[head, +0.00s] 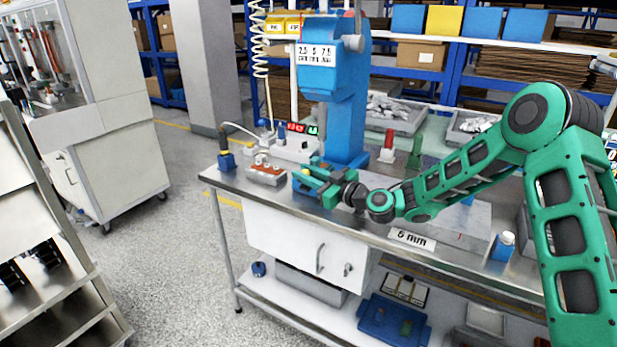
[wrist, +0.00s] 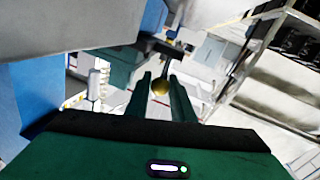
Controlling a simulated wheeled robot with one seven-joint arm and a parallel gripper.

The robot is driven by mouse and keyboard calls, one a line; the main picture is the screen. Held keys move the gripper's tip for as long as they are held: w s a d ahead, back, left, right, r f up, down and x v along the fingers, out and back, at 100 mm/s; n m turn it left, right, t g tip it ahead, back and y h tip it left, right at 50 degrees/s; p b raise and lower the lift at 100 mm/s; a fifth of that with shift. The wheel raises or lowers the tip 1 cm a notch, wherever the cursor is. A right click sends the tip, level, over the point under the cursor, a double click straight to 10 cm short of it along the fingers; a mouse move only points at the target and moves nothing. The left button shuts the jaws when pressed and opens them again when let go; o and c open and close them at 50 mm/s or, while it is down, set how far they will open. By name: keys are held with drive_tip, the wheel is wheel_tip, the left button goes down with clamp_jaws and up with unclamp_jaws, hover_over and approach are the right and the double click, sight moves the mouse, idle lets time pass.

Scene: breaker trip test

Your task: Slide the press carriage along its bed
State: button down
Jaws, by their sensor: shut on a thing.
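A blue press (head: 333,85) stands on the steel bench, with a sign on its head. My green gripper (head: 304,176) is low at the press's front left, reaching in from the right. A thin rod runs from the knob up to a dark bar (wrist: 163,47) under the press. The press carriage and its bed are mostly hidden behind my gripper in the head view, so the carriage's position along the bed cannot be told.
A white unit (head: 292,148) with a lit display stands behind. Red (head: 388,147) and green (head: 415,152) pieces stand right of the press. Open floor lies left of the bench.

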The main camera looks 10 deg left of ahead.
drive_tip(key=shift+a+r, duration=0.1)
drive_tip(key=shift+a, duration=0.05)
drive_tip(key=c, duration=1.8)
unclamp_jaws()
drive_tip(key=shift+a, duration=0.1)
drive_tip(key=v, duration=1.1)
drive_tip(key=shift+w, duration=0.1)
